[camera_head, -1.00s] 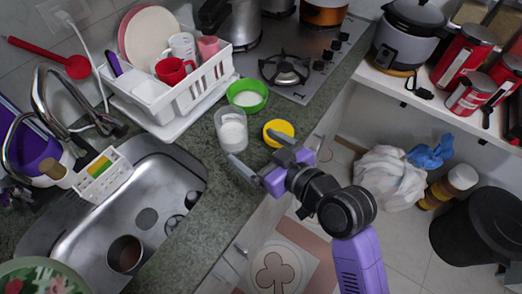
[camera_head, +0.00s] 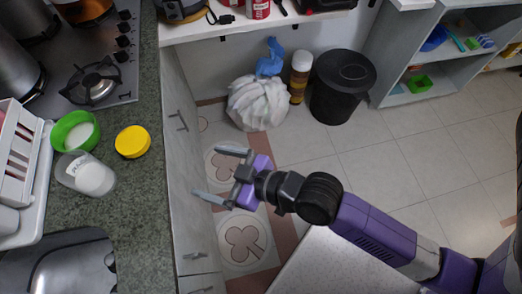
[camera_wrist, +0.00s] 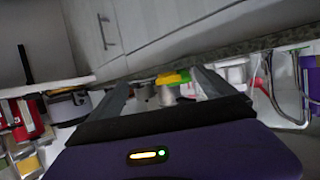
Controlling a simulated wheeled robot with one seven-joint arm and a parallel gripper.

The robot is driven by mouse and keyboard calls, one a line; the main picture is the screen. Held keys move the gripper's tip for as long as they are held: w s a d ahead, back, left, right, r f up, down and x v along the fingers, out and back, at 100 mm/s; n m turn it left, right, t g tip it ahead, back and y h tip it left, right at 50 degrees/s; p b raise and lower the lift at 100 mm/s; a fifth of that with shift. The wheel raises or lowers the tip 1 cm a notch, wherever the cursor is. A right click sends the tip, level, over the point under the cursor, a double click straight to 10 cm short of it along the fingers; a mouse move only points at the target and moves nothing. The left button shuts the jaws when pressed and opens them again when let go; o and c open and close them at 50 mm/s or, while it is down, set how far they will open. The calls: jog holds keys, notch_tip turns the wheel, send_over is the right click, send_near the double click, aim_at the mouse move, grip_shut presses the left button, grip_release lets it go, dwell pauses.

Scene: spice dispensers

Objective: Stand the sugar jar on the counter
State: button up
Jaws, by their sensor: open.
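The sugar jar (camera_head: 92,178) is a clear jar with white contents and a label. My gripper (camera_head: 221,175) is open and empty, to the right of the counter edge and apart from the jar. In the wrist view, small yellow, green and whitish things show between the fingers, but too small to identify surely.
A white dish rack (camera_head: 22,185) and the sink (camera_head: 60,265) flank the jar; the stove burner (camera_head: 93,83) is behind. Cabinet doors (camera_head: 185,150) drop below the counter edge. A white bag (camera_head: 258,103) and black bin (camera_head: 342,85) stand on the floor. Tiled floor (camera_head: 430,150) is open at right.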

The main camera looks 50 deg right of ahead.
jog(key=s+d+r+m+h, duration=0.1)
jog(key=s+d+r+h, duration=0.1)
jog(key=s, duration=0.8)
jog(key=s+d+r+m+t+h, duration=0.1)
jog(key=s+d+r, duration=0.3)
jog(key=s, duration=0.6)
jog(key=shift+r+m+t+h, duration=0.3)
jog(key=shift+r+m+h, duration=0.1)
jog(key=shift+m, duration=0.2)
